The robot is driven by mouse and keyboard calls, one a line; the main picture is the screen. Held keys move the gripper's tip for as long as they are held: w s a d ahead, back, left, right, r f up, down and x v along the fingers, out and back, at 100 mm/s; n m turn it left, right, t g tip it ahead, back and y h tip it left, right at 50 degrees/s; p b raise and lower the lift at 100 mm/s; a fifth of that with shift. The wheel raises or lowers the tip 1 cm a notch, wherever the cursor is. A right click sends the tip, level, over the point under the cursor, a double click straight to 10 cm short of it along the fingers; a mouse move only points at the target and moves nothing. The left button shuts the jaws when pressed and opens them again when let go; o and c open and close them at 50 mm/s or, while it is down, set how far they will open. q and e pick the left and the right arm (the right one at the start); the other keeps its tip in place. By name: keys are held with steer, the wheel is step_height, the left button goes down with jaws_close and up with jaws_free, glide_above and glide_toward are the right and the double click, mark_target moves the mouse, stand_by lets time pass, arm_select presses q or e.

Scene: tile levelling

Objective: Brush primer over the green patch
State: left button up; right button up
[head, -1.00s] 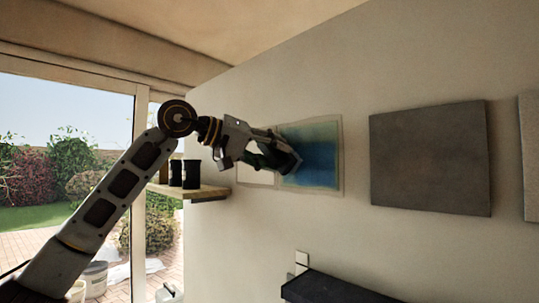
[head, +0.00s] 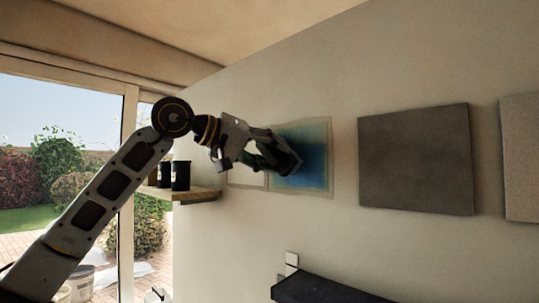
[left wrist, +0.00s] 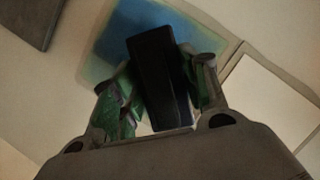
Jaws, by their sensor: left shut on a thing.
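The patch (head: 318,160) on the wall is a framed square, mostly blue with a pale greenish band along its top and edges. It also shows in the left wrist view (left wrist: 120,32). My left gripper (head: 284,158) is in front of the patch's left part and hides some of it. In the left wrist view its green-padded fingers (left wrist: 160,90) are shut on a dark, block-shaped tool (left wrist: 158,70), whose far end overlaps the blue area. Whether the tool touches the wall cannot be told. My right gripper is not in view.
A pale panel (left wrist: 268,95) adjoins the patch on its left in the head view. A grey square tile (head: 415,160) hangs to the right. A wooden shelf with dark cans (head: 181,175) is left, and a dark ledge (head: 318,290) is below.

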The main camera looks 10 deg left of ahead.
mark_target(283, 161)
arm_select(q)
steer(key=shift+s+d, duration=0.5)
steer(key=shift+d, duration=0.2)
steer(key=shift+s+d, duration=0.45)
steer(key=shift+d, duration=0.25)
steer(key=shift+s+d, duration=0.5)
steer(key=shift+d, duration=0.25)
steer(key=shift+s+d, duration=0.45)
steer(key=shift+d, duration=0.25)
steer(key=shift+d, duration=0.1)
steer(key=shift+s+d+b, duration=0.2)
steer(key=shift+s+d, duration=0.3)
steer(key=shift+d, duration=0.2)
steer(key=shift+s+d+b, duration=0.2)
steer(key=shift+s+d, duration=0.3)
steer(key=shift+d, duration=0.15)
steer(key=shift+r, duration=0.1)
steer(key=shift+r+p, duration=0.5)
steer(key=shift+r, duration=0.45)
steer(key=shift+w+a, duration=0.15)
